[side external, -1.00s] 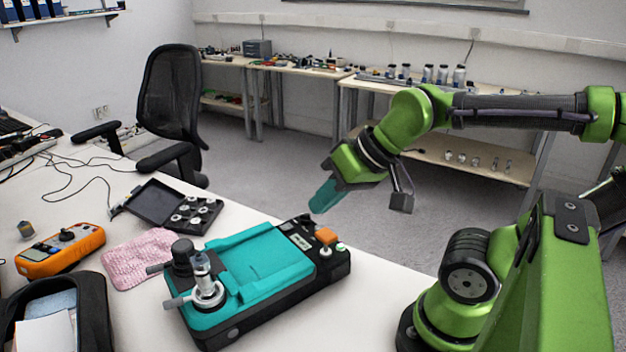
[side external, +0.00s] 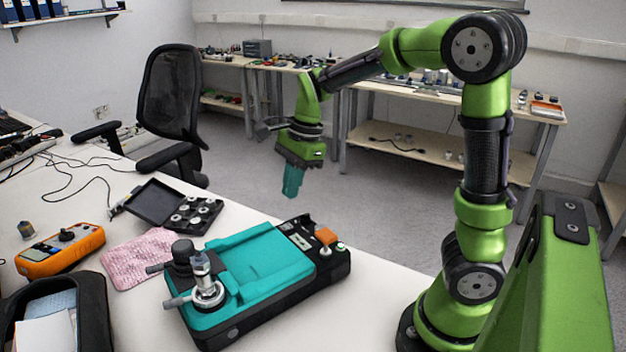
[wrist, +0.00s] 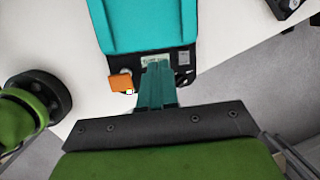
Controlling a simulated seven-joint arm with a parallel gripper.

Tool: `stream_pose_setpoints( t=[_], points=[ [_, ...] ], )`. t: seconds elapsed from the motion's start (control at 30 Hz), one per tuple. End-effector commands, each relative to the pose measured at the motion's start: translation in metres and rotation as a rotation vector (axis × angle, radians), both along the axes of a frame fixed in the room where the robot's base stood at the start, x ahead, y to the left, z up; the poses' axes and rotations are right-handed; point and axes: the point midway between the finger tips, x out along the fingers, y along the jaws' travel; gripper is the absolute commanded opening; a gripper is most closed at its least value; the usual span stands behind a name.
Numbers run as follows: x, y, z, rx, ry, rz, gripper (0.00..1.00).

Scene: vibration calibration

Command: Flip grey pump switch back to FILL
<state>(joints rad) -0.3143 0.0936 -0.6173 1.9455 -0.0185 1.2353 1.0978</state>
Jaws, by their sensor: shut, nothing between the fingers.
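The teal and black pump unit (side external: 262,262) lies on the white table. Its black control panel (side external: 300,236) is at the far right end, with a pale label and small controls, also seen in the wrist view (wrist: 184,60). An orange block (side external: 326,236) sits on the panel's corner and shows in the wrist view (wrist: 120,82). I cannot single out the grey switch or its position; my fingers cover part of the panel in the wrist view. My gripper (side external: 291,194) is shut and empty, pointing down in the air above and beyond the panel; its teal fingers fill the middle of the wrist view (wrist: 157,68).
A metal fitting (side external: 205,284) stands upright on the unit's near end. A pink cloth (side external: 142,258), an orange meter (side external: 60,252), a black case (side external: 178,208) and a black bag (side external: 60,312) lie to the left. A black chair (side external: 172,95) stands behind. Bare table is right of the unit.

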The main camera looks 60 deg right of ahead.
Motion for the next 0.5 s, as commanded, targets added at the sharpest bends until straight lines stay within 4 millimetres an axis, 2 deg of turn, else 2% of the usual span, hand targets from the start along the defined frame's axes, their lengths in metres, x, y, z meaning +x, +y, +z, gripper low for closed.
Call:
stream_pose_setpoints(
  t=[0.23, 0.5],
  points=[
    [0.028, -0.033, -0.004, 0.001, 0.180, -0.671, 0.00],
    [0.043, -0.052, 0.014, 0.045, 0.264, -1.312, 0.00]
  ],
)
